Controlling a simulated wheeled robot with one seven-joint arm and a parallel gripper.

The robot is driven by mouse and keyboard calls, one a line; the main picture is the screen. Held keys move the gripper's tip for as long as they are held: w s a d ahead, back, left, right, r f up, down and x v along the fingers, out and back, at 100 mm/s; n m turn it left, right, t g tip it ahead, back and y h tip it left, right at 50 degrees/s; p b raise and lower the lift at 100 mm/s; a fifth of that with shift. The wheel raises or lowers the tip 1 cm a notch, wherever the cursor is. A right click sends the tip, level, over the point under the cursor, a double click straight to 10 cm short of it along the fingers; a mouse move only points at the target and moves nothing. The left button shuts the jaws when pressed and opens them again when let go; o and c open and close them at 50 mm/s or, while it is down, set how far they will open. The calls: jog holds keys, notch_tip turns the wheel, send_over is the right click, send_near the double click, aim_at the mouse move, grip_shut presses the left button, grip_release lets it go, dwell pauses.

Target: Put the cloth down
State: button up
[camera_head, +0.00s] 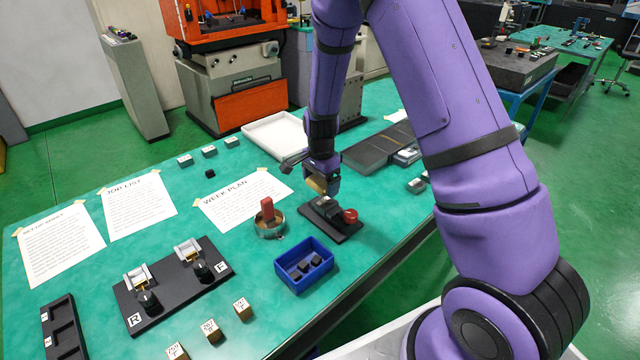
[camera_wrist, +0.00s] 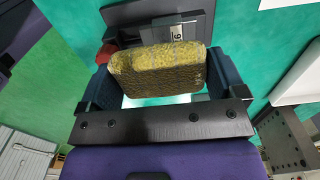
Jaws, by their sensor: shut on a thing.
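The cloth (camera_wrist: 158,72) is a yellowish, woven-looking block in the wrist view, held between the two fingers of my gripper (camera_wrist: 160,85). In the head view my gripper (camera_head: 322,186) is above the back end of a small black stand (camera_head: 335,222) on the green table. The cloth (camera_head: 316,184) shows there as a small tan patch, mostly hidden by the gripper. I cannot tell whether it touches the stand. In the wrist view the dark stand (camera_wrist: 185,28) lies beyond the cloth.
A red knob (camera_head: 350,215) sits on the stand's right side. A round tin (camera_head: 269,224) with a red block is to the left, and a blue bin (camera_head: 303,264) with dark pieces is in front. A white tray (camera_head: 275,136) lies behind. Dark slabs (camera_head: 375,147) lie to the right.

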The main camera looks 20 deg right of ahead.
dwell(0.5)
jog(key=n, duration=0.1)
jog(key=f+n, duration=0.1)
jog(key=n, duration=0.1)
jog(key=shift+w, duration=0.1)
jog(key=n, duration=0.1)
jog(key=f+n, duration=0.1)
jog(key=n, duration=0.2)
jog(key=shift+w+d+f+n, duration=0.1)
jog(key=shift+d+f+n, duration=0.1)
jog(key=shift+f+n, duration=0.15)
notch_tip(320, 180, down, 2)
jog(key=n, duration=0.7)
jog(key=shift+w+d, duration=0.1)
jog(key=shift+d, duration=0.1)
